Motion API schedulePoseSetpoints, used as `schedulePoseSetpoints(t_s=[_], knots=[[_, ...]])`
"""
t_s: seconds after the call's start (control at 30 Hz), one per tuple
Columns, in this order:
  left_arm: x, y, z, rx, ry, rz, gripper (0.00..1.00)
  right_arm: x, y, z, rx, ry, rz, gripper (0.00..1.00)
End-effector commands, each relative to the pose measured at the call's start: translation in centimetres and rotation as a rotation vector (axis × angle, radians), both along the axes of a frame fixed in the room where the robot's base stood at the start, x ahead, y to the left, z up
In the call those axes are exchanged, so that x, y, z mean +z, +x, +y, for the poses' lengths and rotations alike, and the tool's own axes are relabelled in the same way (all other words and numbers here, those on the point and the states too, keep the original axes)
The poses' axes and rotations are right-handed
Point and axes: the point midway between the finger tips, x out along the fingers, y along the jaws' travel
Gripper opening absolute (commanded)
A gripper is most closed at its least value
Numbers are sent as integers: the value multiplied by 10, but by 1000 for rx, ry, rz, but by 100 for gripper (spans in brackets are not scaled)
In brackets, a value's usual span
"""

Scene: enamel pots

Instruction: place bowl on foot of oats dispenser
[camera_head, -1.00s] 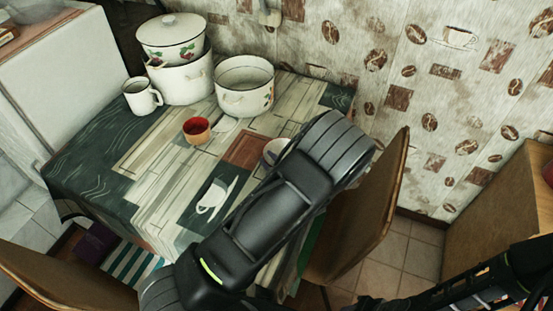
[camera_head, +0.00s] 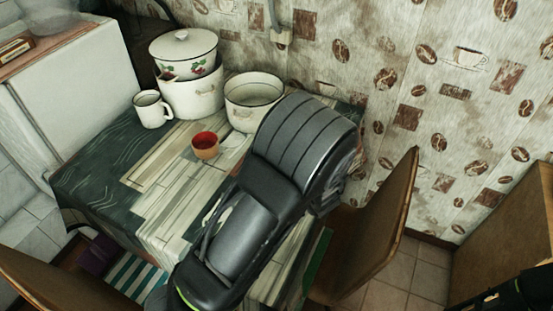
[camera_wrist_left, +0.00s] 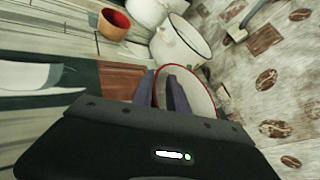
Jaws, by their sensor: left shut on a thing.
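My left gripper (camera_wrist_left: 162,76) is shut on the near wall of a white bowl with a dark reddish rim (camera_wrist_left: 200,94) in the left wrist view. The fingers straddle the wall, and the gripper body hides the bowl's lower part. In the head view my left arm covers the bowl and the fingertips. I cannot tell whether the bowl is still touching the table. No oats dispenser is recognisable in either view. My right gripper is not in view; only a dark part of an arm shows at the lower right corner of the head view.
An orange cup (camera_head: 205,147), a white mug (camera_head: 152,111), an open enamel pot (camera_head: 252,94) and stacked pots with a lid (camera_head: 184,60) stand on the patterned table (camera_head: 100,175). A wooden chair (camera_head: 385,225) stands at its right. The wall is close behind the pots.

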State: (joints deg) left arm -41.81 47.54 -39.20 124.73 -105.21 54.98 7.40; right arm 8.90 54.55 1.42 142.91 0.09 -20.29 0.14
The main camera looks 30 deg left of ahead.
Motion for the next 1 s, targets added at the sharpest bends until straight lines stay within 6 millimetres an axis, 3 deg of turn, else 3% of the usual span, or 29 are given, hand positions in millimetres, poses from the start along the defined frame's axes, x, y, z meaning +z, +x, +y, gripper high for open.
schedulePoseSetpoints(t_s=[0.57, 0.67, 0.77, 0.9, 1.0], knots=[[-1, 0, -3, -2, 0, -1, 0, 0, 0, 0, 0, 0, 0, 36], [-5, -5, -18, -11, -4, 1, 0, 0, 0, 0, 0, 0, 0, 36], [-12, -17, -47, -23, -9, 2, 0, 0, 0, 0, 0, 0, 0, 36], [-24, -45, -92, -36, -9, 2, 0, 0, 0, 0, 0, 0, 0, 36], [-30, -66, -113, -38, -2, 2, 0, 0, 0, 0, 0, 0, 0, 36]])
